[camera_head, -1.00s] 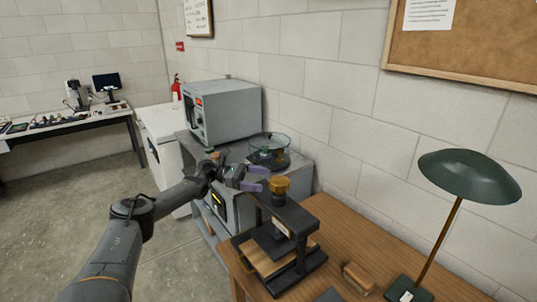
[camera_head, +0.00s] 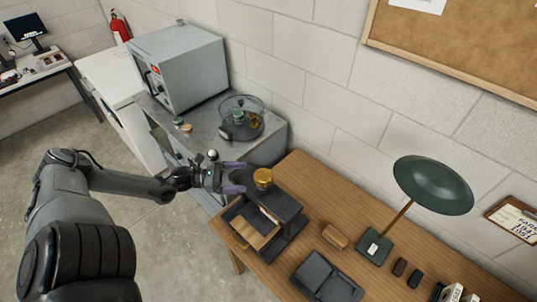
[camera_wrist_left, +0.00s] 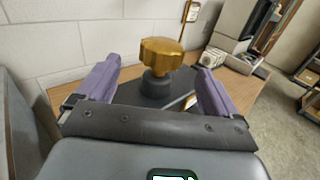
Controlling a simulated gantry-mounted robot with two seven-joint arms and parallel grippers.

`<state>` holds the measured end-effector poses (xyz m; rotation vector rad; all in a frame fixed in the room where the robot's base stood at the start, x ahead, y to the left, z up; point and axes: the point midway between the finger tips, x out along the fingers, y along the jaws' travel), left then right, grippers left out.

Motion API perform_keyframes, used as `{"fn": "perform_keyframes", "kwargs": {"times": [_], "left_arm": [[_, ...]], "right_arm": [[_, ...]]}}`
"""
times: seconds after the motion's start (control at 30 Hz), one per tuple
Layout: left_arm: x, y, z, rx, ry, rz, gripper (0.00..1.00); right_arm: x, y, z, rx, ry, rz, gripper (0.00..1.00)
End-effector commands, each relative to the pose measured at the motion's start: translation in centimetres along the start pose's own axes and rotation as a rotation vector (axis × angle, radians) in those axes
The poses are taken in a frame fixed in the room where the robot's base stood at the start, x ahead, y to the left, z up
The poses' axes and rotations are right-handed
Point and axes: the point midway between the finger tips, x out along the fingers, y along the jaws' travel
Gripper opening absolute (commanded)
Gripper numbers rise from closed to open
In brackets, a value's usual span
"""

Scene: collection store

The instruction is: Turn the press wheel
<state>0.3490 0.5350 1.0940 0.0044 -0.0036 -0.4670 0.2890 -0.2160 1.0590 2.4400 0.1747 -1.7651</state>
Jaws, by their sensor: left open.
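The press wheel is a gold lobed knob (camera_head: 263,178) on top of a black press (camera_head: 282,207), which stands on the wooden table at the table's left end. A wooden board (camera_head: 250,230) lies in the press. My left gripper (camera_head: 240,177) is open, just left of the wheel, with its purple fingers pointing at it. In the left wrist view the wheel (camera_wrist_left: 161,53) shows centred ahead, between the two spread fingers (camera_wrist_left: 158,68). No contact with the wheel shows. The right gripper is not in view.
A green desk lamp (camera_head: 433,185), a wooden block (camera_head: 335,235) and a dark box (camera_head: 325,279) are on the wooden table (camera_head: 310,185) right of the press. A grey cabinet with a glass bowl (camera_head: 241,117) and an oven-like unit (camera_head: 180,65) stand behind.

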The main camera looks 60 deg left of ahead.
Motion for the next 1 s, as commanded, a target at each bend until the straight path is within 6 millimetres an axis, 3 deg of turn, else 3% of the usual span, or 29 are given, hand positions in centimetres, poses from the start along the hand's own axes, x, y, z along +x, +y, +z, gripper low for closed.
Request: {"fn": "perform_keyframes", "kwargs": {"times": [0.17, 0.7, 1.0], "left_arm": [[0.4, -0.8, 0.5, -0.004, 0.001, 0.014, 0.94], [8.2, -0.7, 0.4, -0.002, -0.002, 0.012, 0.94], [10.3, -0.7, 0.4, -0.003, 0.001, 0.013, 0.94]], "right_arm": [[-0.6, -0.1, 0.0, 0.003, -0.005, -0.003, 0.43], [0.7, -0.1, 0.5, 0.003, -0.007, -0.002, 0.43], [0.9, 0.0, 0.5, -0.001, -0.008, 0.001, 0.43]]}}
